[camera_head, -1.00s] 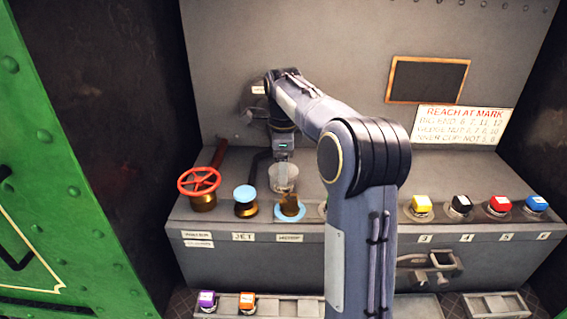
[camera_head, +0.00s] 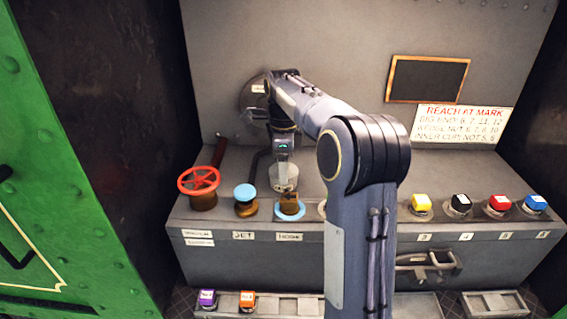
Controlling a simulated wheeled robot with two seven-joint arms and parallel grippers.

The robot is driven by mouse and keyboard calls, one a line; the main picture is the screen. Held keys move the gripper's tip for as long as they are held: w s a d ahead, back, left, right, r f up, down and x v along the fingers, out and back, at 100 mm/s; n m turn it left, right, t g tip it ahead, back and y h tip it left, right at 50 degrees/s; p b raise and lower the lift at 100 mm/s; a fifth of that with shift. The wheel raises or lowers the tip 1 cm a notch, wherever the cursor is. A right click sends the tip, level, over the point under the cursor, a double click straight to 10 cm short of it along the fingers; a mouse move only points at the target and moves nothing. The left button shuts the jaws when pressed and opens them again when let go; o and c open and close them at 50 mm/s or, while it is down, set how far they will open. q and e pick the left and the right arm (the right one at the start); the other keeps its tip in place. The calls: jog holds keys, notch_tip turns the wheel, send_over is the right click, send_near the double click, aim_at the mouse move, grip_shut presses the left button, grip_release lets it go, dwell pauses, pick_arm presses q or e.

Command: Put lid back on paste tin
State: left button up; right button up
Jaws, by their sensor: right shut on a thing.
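My right gripper (camera_head: 284,164) points down over the shelf of the grey bench. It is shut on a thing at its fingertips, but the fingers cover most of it. A pale grey, round, tin-like thing (camera_head: 284,180) shows right at and below the fingertips. I cannot tell whether it is the paste tin, its lid, or both together, nor whether it touches the shelf. It is just behind a brass fitting with a light blue ring (camera_head: 289,215). My left gripper is out of view.
A red handwheel (camera_head: 198,181) and a blue-topped brass knob (camera_head: 245,195) stand to the left. Yellow (camera_head: 421,202), black (camera_head: 461,202), red (camera_head: 500,203) and blue (camera_head: 536,203) buttons line the right front edge. My right arm hides the shelf's middle.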

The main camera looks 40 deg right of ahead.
dwell(0.3)
jog(key=o, duration=1)
jog(key=shift+o, duration=0.5)
jog(key=shift+r, duration=3.5)
jog(key=shift+c, duration=0.3)
grip_shut()
jog(key=shift+f, duration=0.15)
